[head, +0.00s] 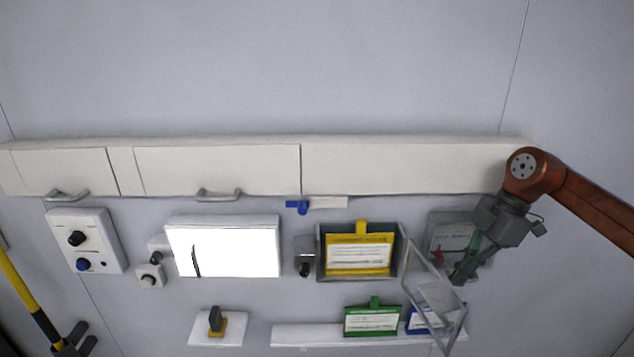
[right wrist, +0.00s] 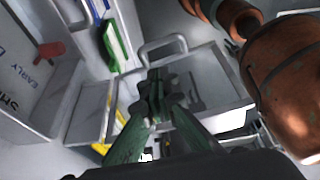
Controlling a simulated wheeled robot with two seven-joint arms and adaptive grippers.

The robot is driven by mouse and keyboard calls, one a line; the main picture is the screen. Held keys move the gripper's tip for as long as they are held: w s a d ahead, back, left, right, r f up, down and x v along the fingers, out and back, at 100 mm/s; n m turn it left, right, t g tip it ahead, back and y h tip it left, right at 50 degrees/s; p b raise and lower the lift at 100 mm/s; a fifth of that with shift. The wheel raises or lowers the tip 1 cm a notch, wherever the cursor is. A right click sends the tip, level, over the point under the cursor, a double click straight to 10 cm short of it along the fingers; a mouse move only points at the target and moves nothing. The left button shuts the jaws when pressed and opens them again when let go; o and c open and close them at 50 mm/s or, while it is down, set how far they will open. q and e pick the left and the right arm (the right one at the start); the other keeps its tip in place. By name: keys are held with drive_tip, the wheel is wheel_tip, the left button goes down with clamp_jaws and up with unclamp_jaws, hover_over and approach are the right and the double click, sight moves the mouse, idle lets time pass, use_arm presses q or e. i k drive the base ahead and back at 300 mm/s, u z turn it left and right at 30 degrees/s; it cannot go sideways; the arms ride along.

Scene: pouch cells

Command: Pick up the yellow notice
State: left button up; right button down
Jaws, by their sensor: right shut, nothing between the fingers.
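The yellow notice (head: 360,254) is a yellow-framed card with white printed panel and a tab on top. In the head view it stands in a grey open-fronted holder (head: 320,262) on the wall. My right gripper (head: 460,276) is to the right of the notice, apart from it, with its fingers together and empty. In the right wrist view the green fingers (right wrist: 156,92) meet at the tips in front of a grey framed panel with a handle. Yellow slivers show beside the fingers there; I cannot tell if they are the notice. My left gripper is not in view.
A tilted grey frame (head: 408,283) stands between the notice and my right gripper. A green notice (head: 372,321) and a blue one (head: 418,322) sit on a white ledge (head: 300,335) below. A grey box (head: 446,232) is behind the gripper. White cabinets run above.

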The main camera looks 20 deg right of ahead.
sight(362, 252)
drive_tip(key=k, duration=1)
